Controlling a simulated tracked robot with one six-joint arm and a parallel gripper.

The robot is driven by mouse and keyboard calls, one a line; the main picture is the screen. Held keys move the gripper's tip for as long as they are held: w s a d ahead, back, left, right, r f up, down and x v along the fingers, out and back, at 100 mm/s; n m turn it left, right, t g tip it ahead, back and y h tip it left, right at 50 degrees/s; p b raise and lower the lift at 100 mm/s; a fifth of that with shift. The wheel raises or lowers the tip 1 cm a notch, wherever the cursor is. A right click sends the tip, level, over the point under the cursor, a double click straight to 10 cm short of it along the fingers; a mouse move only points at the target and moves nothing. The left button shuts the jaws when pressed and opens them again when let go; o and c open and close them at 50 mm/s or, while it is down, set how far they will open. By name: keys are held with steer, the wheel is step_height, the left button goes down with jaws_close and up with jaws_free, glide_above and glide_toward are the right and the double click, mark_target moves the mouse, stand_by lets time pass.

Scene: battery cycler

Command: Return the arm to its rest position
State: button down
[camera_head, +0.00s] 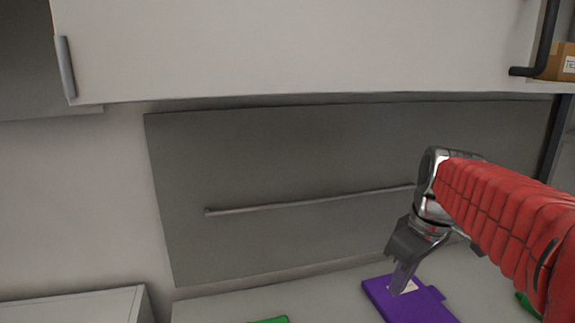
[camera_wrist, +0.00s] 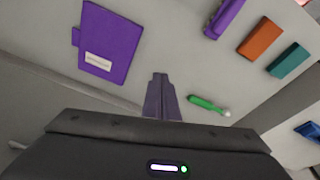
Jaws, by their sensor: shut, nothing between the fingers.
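My red-sleeved arm (camera_head: 505,215) reaches in from the right in the head view, bent down at the wrist. My gripper (camera_head: 400,280) points down over the counter, in front of a purple flat case (camera_head: 425,308). In the wrist view my gripper (camera_wrist: 161,80) is shut with nothing between its fingers. The purple case with a pale label (camera_wrist: 108,42) lies to the left of the fingers there, apart from them.
The counter (camera_wrist: 175,45) also holds a green-handled tool (camera_wrist: 205,103), an orange block (camera_wrist: 260,38), a teal block (camera_wrist: 289,60) and another purple item (camera_wrist: 224,17). A white cabinet (camera_head: 290,45) overhangs the counter. A grey rail (camera_head: 300,200) runs along the back panel.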

steer(key=s+a+f+m+t, duration=0.1)
steer(key=s+a+f+m, duration=0.2)
steer(key=s, duration=0.4)
steer(key=s+a+f+m+t, duration=0.2)
steer(key=s+a+f+m, duration=0.1)
steer(key=s, duration=0.5)
steer(key=shift+f+m+h, duration=0.2)
steer(key=shift+m+h, duration=0.1)
steer(key=shift+h, duration=0.1)
